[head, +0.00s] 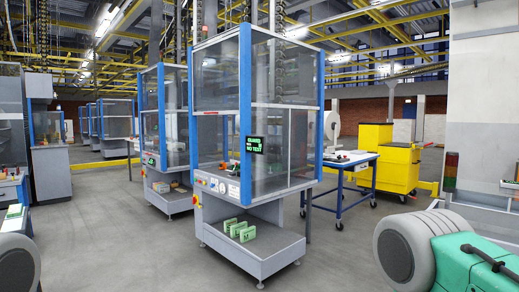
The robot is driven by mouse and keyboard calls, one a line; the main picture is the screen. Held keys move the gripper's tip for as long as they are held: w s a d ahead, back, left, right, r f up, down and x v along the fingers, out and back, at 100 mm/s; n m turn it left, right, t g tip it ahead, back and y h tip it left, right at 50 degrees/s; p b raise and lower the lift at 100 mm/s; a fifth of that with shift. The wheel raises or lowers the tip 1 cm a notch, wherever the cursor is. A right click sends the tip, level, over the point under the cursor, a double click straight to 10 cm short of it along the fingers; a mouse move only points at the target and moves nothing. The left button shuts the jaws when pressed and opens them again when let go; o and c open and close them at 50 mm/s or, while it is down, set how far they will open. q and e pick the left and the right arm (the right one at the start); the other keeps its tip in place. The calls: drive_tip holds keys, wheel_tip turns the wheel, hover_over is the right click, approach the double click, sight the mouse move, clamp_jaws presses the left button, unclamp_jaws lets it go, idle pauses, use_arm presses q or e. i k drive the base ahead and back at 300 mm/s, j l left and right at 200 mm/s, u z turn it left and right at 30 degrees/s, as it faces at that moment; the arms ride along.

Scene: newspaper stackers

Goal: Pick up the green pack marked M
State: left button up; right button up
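Three small green packs stand in a row on the low grey shelf (262,253) at the bottom of the nearest stacker machine. They are the left pack (229,225), the middle pack (238,229) and the right pack (248,234). The right pack shows a dark mark on its front face; it is too small to read for certain. I cannot tell which pack bears the M. Neither of my grippers is in view.
The blue-framed stacker (221,130) with clear panels rises over the shelf. A blue-legged table (343,160) and yellow cabinets (388,160) stand behind it to the right. A second stacker (165,140) is behind left. The grey floor (125,245) in front is clear.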

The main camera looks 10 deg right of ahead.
sight(248, 235)
drive_tip(key=i+j, duration=0.4)
drive_tip(key=i, duration=0.25)
drive_tip(key=i+j+z, duration=0.15)
drive_tip(key=i+j, duration=0.25)
drive_tip(key=i, duration=0.25)
drive_tip(key=i+j, duration=0.45)
drive_tip(key=i, duration=0.15)
drive_tip(key=i+l+z, duration=0.1)
drive_tip(key=i, duration=0.4)
drive_tip(key=i+l+z, duration=0.1)
drive_tip(key=i+l, duration=0.2)
drive_tip(key=i, duration=0.25)
